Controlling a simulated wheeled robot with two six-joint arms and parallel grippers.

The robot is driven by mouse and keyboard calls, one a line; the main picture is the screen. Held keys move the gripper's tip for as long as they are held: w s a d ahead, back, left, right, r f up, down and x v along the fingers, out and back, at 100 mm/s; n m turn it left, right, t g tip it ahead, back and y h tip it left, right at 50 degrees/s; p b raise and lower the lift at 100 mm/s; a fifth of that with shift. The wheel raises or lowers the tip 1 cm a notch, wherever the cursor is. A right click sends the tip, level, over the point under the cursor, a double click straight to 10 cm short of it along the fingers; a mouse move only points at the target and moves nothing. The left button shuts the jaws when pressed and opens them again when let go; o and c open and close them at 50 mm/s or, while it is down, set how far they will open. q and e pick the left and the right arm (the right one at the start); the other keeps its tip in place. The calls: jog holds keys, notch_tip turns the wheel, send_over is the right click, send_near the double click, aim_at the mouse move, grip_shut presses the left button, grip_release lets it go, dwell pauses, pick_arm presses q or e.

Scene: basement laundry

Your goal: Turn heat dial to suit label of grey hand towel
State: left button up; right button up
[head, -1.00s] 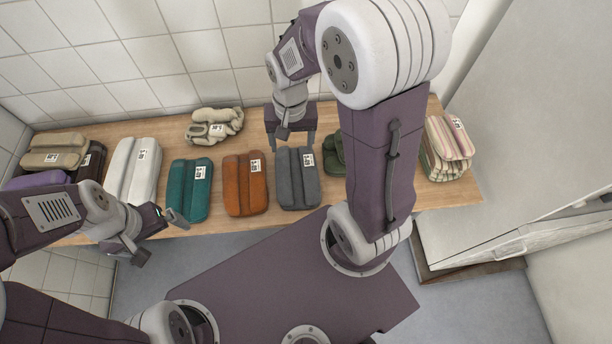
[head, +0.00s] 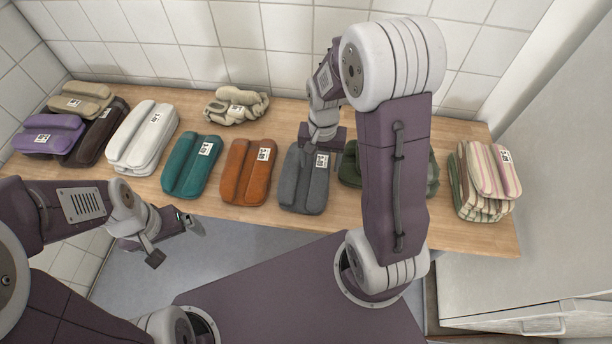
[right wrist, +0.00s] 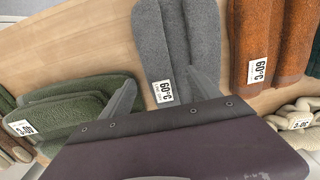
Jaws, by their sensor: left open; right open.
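The grey hand towel (head: 303,188) lies folded on the wooden table in the head view, between an orange and a dark green towel. Its white label (head: 322,161) is at its far end. In the right wrist view the grey towel (right wrist: 180,40) shows, and its label (right wrist: 163,92) reads 60°C. My right gripper (head: 322,152) is open and empty above the label end; its fingers flank the label in the wrist view. My left gripper (head: 175,242) is open and empty, in front of the table's front edge. No heat dial is in view.
The table (head: 235,212) also carries teal (head: 190,168), orange (head: 248,172), white (head: 142,138), purple (head: 50,135), striped (head: 490,172) and dark green (head: 350,170) towels, plus a beige bundle (head: 235,105). A pale cabinet (head: 545,210) stands at right. A tiled wall is behind.

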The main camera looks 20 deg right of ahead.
aim_at(320, 172)
jog(key=f, duration=0.2)
jog(key=f+b, duration=0.1)
jog(key=f, duration=0.2)
jog(key=shift+d+f, duration=0.2)
jog(key=shift+f, duration=0.05)
jog(key=shift+r, duration=0.1)
grip_shut()
